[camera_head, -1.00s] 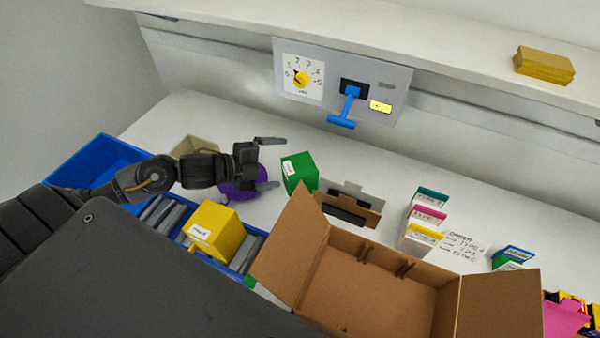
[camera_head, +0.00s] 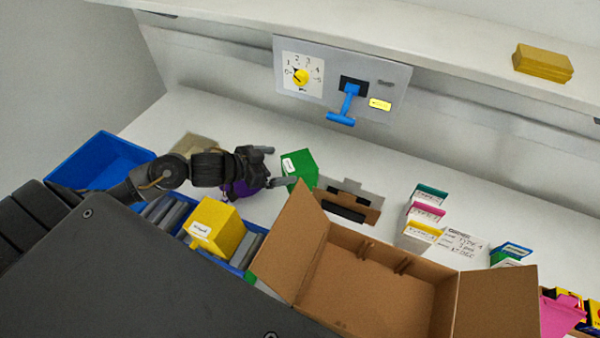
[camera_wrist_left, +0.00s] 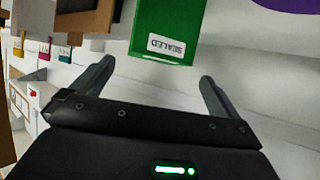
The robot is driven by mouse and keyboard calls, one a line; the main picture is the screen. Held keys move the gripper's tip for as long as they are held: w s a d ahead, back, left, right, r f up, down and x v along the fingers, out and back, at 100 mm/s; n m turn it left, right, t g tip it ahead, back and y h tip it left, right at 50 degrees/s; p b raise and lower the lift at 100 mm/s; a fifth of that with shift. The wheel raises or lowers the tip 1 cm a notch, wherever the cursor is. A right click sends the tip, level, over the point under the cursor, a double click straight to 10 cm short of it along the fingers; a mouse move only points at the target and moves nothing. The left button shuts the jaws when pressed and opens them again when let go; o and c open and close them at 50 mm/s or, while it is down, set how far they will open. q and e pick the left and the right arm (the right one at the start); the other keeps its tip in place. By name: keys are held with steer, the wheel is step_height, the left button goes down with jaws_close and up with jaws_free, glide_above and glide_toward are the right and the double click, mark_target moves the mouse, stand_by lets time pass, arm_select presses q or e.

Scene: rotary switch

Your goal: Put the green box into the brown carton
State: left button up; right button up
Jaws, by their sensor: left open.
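The green box (camera_head: 301,168) with a white label stands on the white table, left of the brown carton. My left gripper (camera_head: 279,166) is open and empty, with its fingertips close to the left side of the green box. In the left wrist view the green box (camera_wrist_left: 165,35), labelled "SEALED", lies ahead of the spread fingers (camera_wrist_left: 157,70), toward the gap between them. Whether a finger touches it I cannot tell. The brown carton (camera_head: 375,285) stands open with its flaps out, and its visible inside looks empty. My right gripper is not in view.
A purple object (camera_head: 238,190) sits behind my left gripper. A yellow box (camera_head: 216,226) stands on a blue bin of grey items. A cardboard piece (camera_head: 350,200) lies between the green box and the carton. A panel (camera_head: 340,80) with dial and blue lever is behind.

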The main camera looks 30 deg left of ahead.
mark_target(296, 163)
arm_select(q)
steer(key=shift+d+r+p+x, duration=0.1)
steer(key=shift+p+x, duration=0.25)
steer(key=shift+x, duration=1.05)
steer(key=shift+d+r+p+x, duration=0.1)
steer(key=shift+p+x, duration=0.25)
steer(key=shift+x, duration=1.05)
steer(key=shift+r, duration=0.1)
steer(key=shift+c, duration=0.9)
steer(key=c, duration=1.3)
steer(key=shift+r, duration=0.45)
steer(key=shift+c, duration=1.1)
step_height(296, 163, up, 12)
steer(key=s+a+b, duration=0.1)
steer(key=s+a, duration=0.3)
steer(key=s, duration=0.3)
steer(key=s+a+b, duration=0.1)
steer(key=s+a, duration=0.4)
steer(key=s, duration=0.3)
steer(key=shift+s+f, duration=0.3)
steer(key=shift+f, duration=0.15)
steer(key=shift+a, duration=0.1)
